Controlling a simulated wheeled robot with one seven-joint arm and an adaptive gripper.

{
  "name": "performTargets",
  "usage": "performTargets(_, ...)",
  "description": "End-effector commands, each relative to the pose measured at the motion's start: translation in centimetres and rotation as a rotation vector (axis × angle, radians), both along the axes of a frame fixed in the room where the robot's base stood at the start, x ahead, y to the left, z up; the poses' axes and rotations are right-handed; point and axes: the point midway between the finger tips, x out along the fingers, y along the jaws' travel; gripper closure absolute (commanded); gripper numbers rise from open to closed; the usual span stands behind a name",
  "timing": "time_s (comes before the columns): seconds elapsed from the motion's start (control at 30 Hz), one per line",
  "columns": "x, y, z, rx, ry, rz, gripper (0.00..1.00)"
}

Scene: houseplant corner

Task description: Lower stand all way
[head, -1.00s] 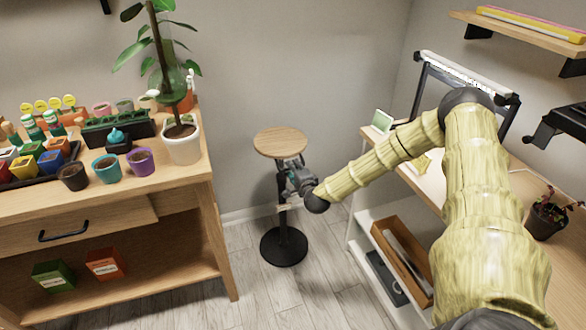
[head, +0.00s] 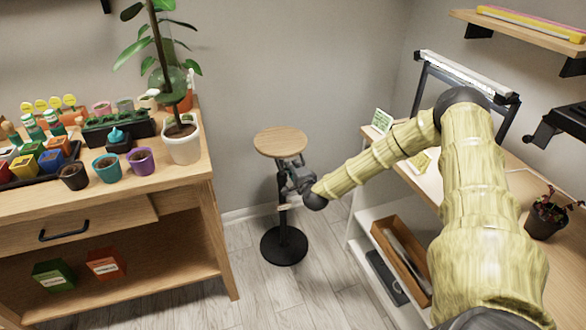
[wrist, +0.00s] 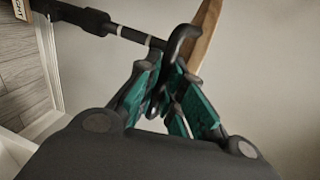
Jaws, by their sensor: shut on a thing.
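The stand has a round wooden top (head: 280,141), a black post (head: 282,216) and a round black base (head: 284,247) on the floor. It stands upright between the plant table and the desk. My gripper (head: 294,178) is at the post just below the top, on its right side. In the wrist view my gripper (wrist: 168,85) has its green-padded fingers closed around a curved black lever (wrist: 186,38). The post (wrist: 130,33) runs sideways there, with pale ring marks, and the edge of the wooden top (wrist: 205,35) shows behind. The fingers partly hide the lever.
The plant table (head: 190,195) on the left holds a tall plant in a white pot (head: 182,148) and several small pots. A desk with an open shelf (head: 367,222) and wooden box (head: 402,260) is on the right. Bare floor lies around the base.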

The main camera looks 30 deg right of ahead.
Motion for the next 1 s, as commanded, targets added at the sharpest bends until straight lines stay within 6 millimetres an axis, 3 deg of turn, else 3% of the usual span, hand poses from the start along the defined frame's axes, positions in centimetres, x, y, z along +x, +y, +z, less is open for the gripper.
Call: performTargets(1.0,-0.1,0.0,-12.2,-0.001,0.004,0.0,1.0)
